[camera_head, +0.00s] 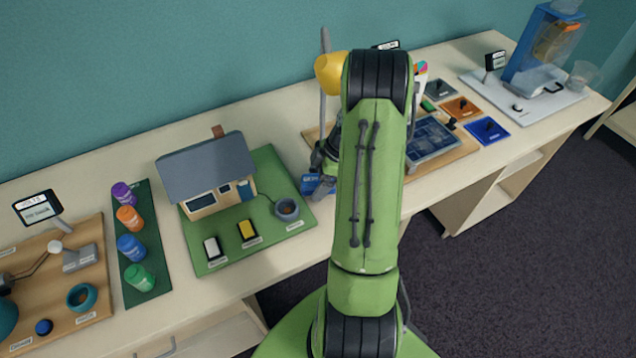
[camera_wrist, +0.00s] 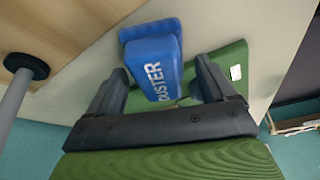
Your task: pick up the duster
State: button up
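The duster (camera_wrist: 155,65) is a blue block with white lettering, seen close up in the wrist view. In the head view only a bit of its blue (camera_head: 309,184) shows below my gripper (camera_head: 325,165); my arm and gripper hide much of the rest. In the wrist view the two dark fingers of my gripper (camera_wrist: 160,80) stand apart, one on each side of the duster. A gap shows at the right finger. The left finger is very near the duster's edge, and I cannot tell whether it touches.
A model house (camera_head: 207,170) on a green board (camera_head: 275,165) stands just left of my gripper. A grey post with a yellow head (camera_head: 330,72) rises close behind it. A wooden board with a blue panel (camera_head: 432,138) lies to the right. The bench's front edge is near.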

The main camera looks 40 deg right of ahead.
aim_at(312, 178)
jog(key=c, duration=1)
jog(key=shift+r, duration=0.3)
jog(key=shift+c, duration=0.2)
notch_tip(312, 178, up, 3)
jog(key=shift+r, duration=0.2)
jog(key=s+d, duration=0.3)
jog(key=d, duration=0.1)
jog(key=s+d, duration=0.4)
jog(key=d, duration=0.1)
jog(key=s+d, duration=0.4)
jog(key=d, duration=0.1)
jog(key=shift+s+f, duration=0.15)
jog(key=shift+f, duration=0.1)
